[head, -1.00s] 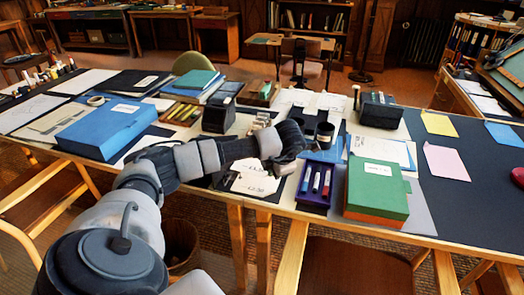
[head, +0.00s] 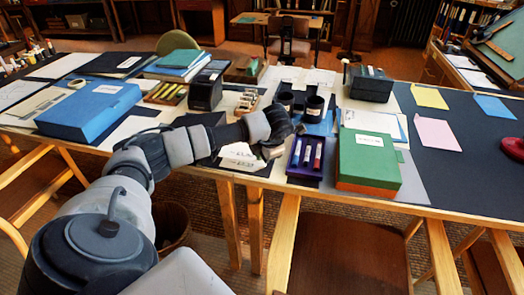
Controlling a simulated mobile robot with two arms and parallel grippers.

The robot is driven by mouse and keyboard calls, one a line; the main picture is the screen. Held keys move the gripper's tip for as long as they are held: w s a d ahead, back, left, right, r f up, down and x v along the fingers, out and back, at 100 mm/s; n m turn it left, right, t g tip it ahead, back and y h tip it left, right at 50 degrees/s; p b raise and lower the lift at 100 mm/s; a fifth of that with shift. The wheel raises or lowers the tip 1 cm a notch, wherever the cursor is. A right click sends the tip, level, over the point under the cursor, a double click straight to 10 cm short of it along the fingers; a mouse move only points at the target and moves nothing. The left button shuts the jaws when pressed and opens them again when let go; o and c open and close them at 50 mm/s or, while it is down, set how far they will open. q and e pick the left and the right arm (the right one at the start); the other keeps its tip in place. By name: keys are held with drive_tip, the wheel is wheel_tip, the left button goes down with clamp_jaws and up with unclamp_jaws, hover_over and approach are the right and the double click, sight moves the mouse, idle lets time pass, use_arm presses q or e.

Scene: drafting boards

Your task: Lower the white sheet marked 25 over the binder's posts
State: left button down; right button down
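My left arm reaches in from the lower left over the table. Its dark gripper (head: 283,141) is above the table between the small white sheets and the purple tray. Its fingers are small and dark, so I cannot tell whether they are open or shut or hold anything. Small white sheets (head: 240,157) with dark print lie on a dark mat near the front edge, partly hidden by the arm. I cannot read a 25 on any of them. No binder posts can be made out for certain. My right gripper is not in view.
A purple tray (head: 291,170) with several markers and a green and orange box (head: 367,165) stand right of the gripper. Dark cups (head: 314,107) stand just behind it. A blue box (head: 88,112) lies at left. The dark tabletop around the coloured sheets (head: 437,133) is mostly clear.

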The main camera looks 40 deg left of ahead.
use_arm(q)
drive_tip(key=shift+f, duration=0.4)
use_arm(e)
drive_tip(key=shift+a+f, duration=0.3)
use_arm(q)
drive_tip(key=c, duration=1.3)
unclamp_jaws()
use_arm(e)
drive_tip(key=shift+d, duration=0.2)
use_arm(q)
drive_tip(key=shift+r, duration=0.1)
drive_tip(key=shift+d+r, duration=0.15)
drive_tip(key=shift+r, duration=0.15)
drive_tip(key=v, duration=1)
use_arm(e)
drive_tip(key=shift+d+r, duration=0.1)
